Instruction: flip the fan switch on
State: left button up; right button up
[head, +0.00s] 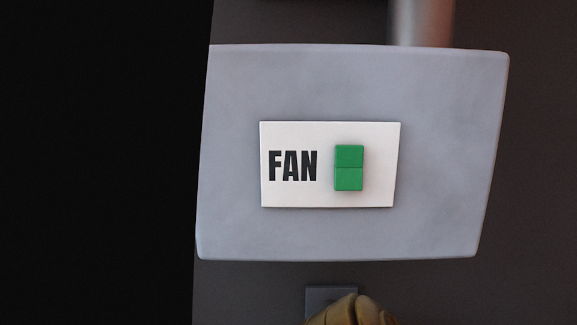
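The fan switch (349,168) is a green two-part rocker in the head view, right of the middle of a white plate (380,190). The plate reads "FAN" in black letters to the left of the rocker. A faint line splits the rocker into an upper and a lower half; I cannot tell surely which half is pressed in. The whole switch is uncovered and nothing touches it. Neither of my grippers can be made out in this view.
The plate sits on a grey-blue panel (450,130) with rounded corners. A pipe-like piece (423,22) shows above it. Below are a dark block (325,296) and a brown rounded thing (350,311), cut off by the frame and unclear. The left side is black.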

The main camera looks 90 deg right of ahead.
aim_at(349, 159)
jog(key=k+l+z, duration=0.15)
jog(key=z, duration=0.3)
jog(key=k+l+z, duration=0.1)
jog(key=l+z, duration=0.15)
jog(key=z, duration=0.2)
jog(key=k+l+z, duration=0.1)
jog(key=l+z, duration=0.15)
jog(key=z, duration=0.25)
